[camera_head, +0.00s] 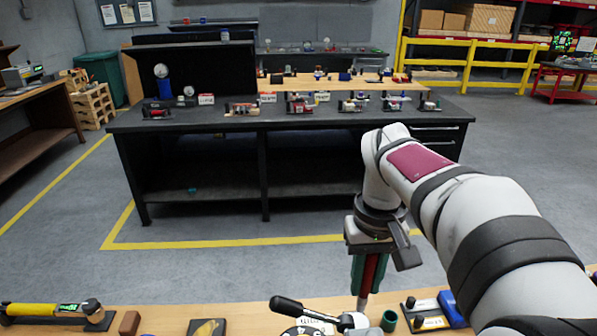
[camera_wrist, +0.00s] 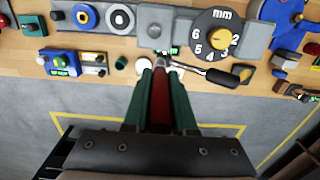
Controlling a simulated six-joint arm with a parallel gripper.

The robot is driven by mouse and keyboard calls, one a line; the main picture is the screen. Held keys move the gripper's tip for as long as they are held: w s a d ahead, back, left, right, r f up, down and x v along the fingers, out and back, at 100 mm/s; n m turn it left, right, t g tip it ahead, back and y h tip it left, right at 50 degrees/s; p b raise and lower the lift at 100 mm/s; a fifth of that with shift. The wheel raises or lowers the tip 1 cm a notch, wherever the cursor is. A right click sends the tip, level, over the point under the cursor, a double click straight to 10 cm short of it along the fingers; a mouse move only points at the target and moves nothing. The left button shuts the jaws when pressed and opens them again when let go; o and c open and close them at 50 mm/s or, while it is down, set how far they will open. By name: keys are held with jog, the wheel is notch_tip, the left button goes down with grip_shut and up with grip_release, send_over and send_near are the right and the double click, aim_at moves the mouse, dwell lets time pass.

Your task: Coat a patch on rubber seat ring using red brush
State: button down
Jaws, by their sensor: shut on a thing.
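My gripper (camera_head: 370,270) points down over the wooden bench at the front, its green fingers shut on the red brush (camera_head: 369,275). In the wrist view, my gripper (camera_wrist: 160,95) has the red brush handle (camera_wrist: 160,105) upright between the two fingers. The brush's pale lower end shows below the fingers in the head view, close to the black-handled lever; whether it touches anything is unclear.
A black-handled lever (camera_wrist: 208,74) lies just right of the brush, beside a dial marked "mm" (camera_wrist: 218,36). A green cup (camera_head: 389,320) and a panel with knobs (camera_head: 424,313) stand to the right. A brown block (camera_head: 130,323) and yellow tool (camera_head: 35,309) lie left.

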jog(key=shift+m, duration=0.6)
jog(key=shift+s+d+f, duration=0.15)
jog(key=shift+d+f, duration=1.6)
jog(key=shift+f, duration=1.05)
jog(key=shift+s+d+f, duration=0.15)
jog(key=shift+d+f, duration=1.65)
jog(key=shift+f, duration=1.05)
jog(key=shift+s+d+f, duration=0.15)
jog(key=shift+d+f, duration=1.6)
jog(key=shift+f, duration=1.05)
jog(key=shift+s+r, duration=0.3)
jog(key=shift+s, duration=3)
jog(key=shift+w, duration=3.2)
jog(key=shift+w+d, duration=0.15)
jog(key=shift+d, duration=0.5)
jog(key=shift+s, duration=3.35)
jog(key=shift+w, duration=3.1)
jog(key=shift+w+r, duration=0.1)
jog(key=shift+w, duration=0.2)
notch_tip(320, 180, up, 6)
jog(key=shift+r, duration=0.25)
